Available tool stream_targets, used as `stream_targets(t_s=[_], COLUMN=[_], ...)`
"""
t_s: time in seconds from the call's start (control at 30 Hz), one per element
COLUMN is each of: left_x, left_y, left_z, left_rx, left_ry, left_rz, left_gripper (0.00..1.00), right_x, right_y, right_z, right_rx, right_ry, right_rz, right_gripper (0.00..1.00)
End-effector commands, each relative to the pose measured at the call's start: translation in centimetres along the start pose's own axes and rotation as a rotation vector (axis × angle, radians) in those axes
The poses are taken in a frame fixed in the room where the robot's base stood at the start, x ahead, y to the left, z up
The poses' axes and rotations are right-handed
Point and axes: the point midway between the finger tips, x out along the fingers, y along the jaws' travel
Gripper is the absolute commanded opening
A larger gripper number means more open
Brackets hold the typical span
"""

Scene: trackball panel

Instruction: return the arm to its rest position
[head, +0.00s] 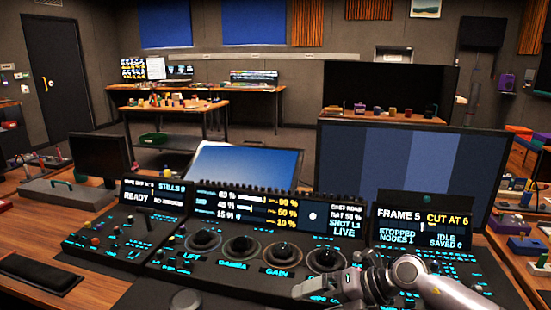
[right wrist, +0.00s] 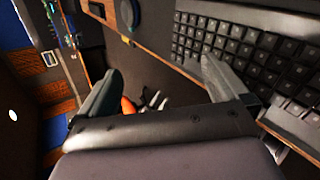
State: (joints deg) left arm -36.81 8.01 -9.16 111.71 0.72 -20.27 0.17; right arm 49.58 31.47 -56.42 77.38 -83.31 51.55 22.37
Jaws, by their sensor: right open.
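My right arm enters the head view from the lower right, and its gripper (head: 312,288) hangs over the front right of the trackball panel (head: 150,272). In the right wrist view the two fingers of this gripper (right wrist: 163,78) are spread wide with nothing between them. Beyond them is a dark gap, and a keyboard (right wrist: 245,50) lies at the upper right. The panel has dark trackballs in rings, among them the lift (head: 202,241), gamma (head: 241,249) and gain (head: 283,253) ones. My arm hides part of the panel's right side. My left gripper is not in view.
A large monitor (head: 440,165) stands behind the panel on the right, and a tilted blue screen (head: 240,170) behind its middle. A small dark monitor (head: 100,153) stands at the left. A black wrist pad (head: 40,270) lies on the desk at the front left.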

Motion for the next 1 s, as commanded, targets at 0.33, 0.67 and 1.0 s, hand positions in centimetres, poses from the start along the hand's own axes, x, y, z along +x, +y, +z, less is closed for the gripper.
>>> stream_targets(t_s=[0.33,0.67,1.0], left_x=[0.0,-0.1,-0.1], left_y=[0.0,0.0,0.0], left_z=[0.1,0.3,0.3], left_rx=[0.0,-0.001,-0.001], left_ry=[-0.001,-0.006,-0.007], left_rz=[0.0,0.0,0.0], left_gripper=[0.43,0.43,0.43], right_x=[-0.4,-7.0,-10.3], right_y=[10.7,5.1,-8.1], right_z=[-1.4,-1.0,-10.7], right_rx=[0.41,1.097,1.898], right_ry=[-0.364,-0.807,-1.163], right_rz=[0.69,0.931,0.672], right_gripper=[1.0,1.0,1.0])
